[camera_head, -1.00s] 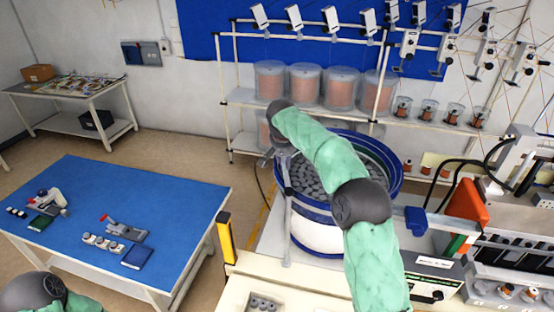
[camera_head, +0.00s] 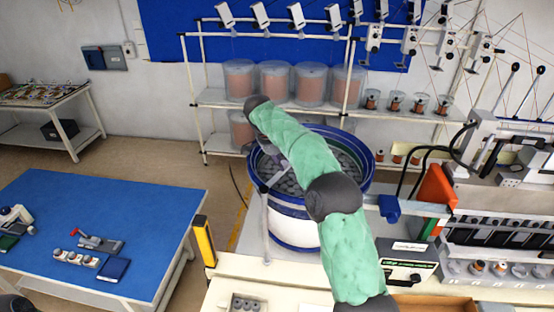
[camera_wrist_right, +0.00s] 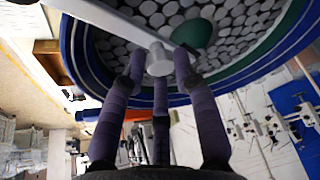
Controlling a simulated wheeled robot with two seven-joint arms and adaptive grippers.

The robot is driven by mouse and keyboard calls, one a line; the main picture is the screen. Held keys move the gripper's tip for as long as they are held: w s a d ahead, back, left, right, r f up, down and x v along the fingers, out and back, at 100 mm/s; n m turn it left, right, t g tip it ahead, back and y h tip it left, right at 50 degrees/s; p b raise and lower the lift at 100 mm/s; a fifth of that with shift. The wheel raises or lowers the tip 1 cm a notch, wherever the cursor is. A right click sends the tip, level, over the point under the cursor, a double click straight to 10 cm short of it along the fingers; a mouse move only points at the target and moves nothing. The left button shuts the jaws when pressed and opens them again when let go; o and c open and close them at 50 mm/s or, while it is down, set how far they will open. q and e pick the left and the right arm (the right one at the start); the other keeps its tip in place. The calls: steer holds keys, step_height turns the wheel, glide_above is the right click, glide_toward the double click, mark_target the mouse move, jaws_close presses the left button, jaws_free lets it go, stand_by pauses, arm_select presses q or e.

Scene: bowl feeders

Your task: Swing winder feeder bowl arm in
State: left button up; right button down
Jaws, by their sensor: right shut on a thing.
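The feeder bowl (camera_head: 290,228) is a round blue-and-white drum filled with grey round parts, standing right of the blue table. Its arm is a pale grey bar (camera_head: 275,177) on a thin upright post (camera_head: 265,230) at the bowl's near left side; the bar reaches over the bowl rim. In the wrist view the bar (camera_wrist_right: 115,22) ends near a round pale knob (camera_wrist_right: 159,60). In the head view my green-sleeved right arm largely hides the gripper. My left gripper is out of view.
The blue table (camera_head: 110,225) with small tools is at left. A yellow post (camera_head: 204,241) stands between it and the bowl's bench. A shelf with copper spools (camera_head: 290,80) is behind the bowl. The winding machine (camera_head: 500,210) with an orange guard is at right.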

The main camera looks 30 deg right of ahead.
steer(key=shift+s+d+m, duration=0.2)
steer(key=shift+s+m, duration=0.1)
steer(key=shift+m, duration=0.1)
steer(key=c, duration=1)
jaws_free()
steer(key=v, duration=1.2)
steer(key=shift+w, duration=0.15)
steer(key=shift+f, duration=0.1)
